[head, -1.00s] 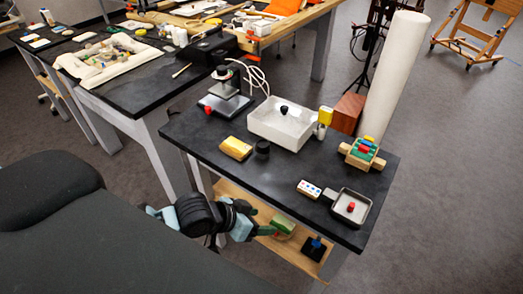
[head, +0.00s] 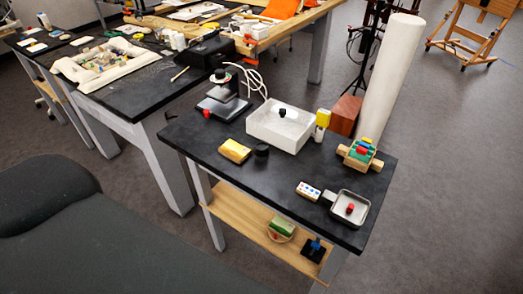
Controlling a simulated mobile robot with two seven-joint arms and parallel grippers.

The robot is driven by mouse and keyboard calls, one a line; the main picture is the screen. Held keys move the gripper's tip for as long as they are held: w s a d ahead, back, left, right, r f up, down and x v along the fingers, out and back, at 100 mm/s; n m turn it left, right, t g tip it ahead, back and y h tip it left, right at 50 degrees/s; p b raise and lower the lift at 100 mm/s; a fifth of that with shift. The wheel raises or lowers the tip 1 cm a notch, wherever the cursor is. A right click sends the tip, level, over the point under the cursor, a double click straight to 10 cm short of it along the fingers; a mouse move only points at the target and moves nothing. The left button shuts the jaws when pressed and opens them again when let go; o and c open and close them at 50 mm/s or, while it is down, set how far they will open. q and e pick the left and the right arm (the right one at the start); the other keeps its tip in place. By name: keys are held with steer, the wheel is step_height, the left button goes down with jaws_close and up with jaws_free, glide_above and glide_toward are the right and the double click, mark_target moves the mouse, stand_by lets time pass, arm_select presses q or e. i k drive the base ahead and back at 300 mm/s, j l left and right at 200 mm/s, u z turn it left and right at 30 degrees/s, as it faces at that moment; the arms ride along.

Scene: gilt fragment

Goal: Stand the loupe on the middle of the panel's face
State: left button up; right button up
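A gold-faced block (head: 234,151), which I take to be the panel, lies on the near black table with its gold face up. A short black cylinder (head: 261,151), probably the loupe, stands on the table top just to its right. The two are close together, and nothing visible stands on the gold face. A small black knob-like piece (head: 282,113) in the white tray also looks somewhat like a loupe; I cannot tell for certain. Neither of my grippers shows in the head view.
A black stand (head: 226,95) and a white tray (head: 265,134) stand behind the block. A white dotted block (head: 308,189) and a grey pan (head: 350,207) lie at the right. The wooden lower shelf (head: 240,211) holds a green-topped item (head: 282,228). The table's front left is clear.

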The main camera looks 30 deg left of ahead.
mark_target(282, 227)
steer(key=j+z, duration=0.15)
steer(key=j, duration=0.4)
steer(key=j+z, duration=0.15)
steer(key=j, duration=0.45)
steer(key=j+z, duration=0.15)
steer(key=j, duration=0.45)
steer(key=j+z, duration=0.15)
steer(key=j, duration=0.4)
steer(key=k+j+z, duration=0.15)
steer(key=j, duration=0.45)
steer(key=j+z, duration=0.15)
steer(key=j, duration=0.4)
steer(key=k, duration=0.05)
